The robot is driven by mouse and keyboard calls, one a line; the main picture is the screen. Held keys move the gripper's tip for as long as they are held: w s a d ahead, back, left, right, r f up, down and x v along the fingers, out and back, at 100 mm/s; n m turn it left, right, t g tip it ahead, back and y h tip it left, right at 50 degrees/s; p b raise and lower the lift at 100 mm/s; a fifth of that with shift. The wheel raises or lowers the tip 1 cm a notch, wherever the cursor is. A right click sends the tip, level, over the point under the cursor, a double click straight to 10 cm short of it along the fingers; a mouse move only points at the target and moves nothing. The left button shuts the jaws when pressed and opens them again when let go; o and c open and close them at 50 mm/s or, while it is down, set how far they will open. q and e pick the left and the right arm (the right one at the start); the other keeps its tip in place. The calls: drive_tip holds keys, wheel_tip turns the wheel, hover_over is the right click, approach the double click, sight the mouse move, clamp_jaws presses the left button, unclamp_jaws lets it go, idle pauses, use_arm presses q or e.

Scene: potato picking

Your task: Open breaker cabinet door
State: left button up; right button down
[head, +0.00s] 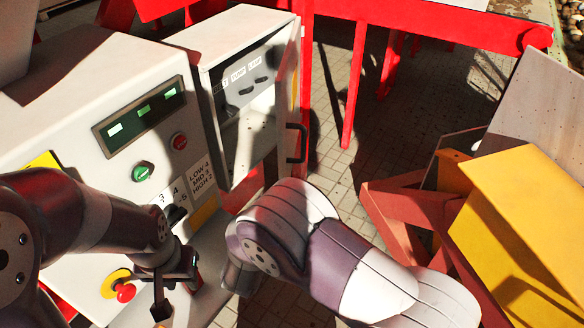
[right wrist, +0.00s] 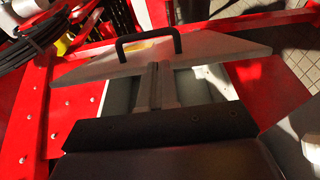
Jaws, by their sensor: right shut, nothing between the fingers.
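The breaker cabinet (head: 245,30) stands at the upper middle of the head view. Its door (head: 291,75) stands swung out on the right side, showing the dark switches (head: 254,80) inside. The black door handle (head: 297,143) is on the door's outer face. In the right wrist view, the door (right wrist: 215,50) and handle (right wrist: 148,42) lie just beyond my right gripper (right wrist: 154,70). That gripper is shut and empty, its tips at the door's near side; contact is unclear. In the head view, my arm hides it. My left gripper (head: 177,290) is low left, fingers apart, empty.
A control panel with a green button (head: 143,171), red button (head: 179,141) and red emergency stop (head: 124,292) is left of the cabinet. Red frame legs (head: 354,80) stand behind. A yellow box (head: 520,215) is at right. Paved floor lies between.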

sight(294, 162)
drive_tip(key=b+x, duration=0.1)
drive_tip(key=x, duration=0.9)
drive_tip(key=shift+a, duration=0.1)
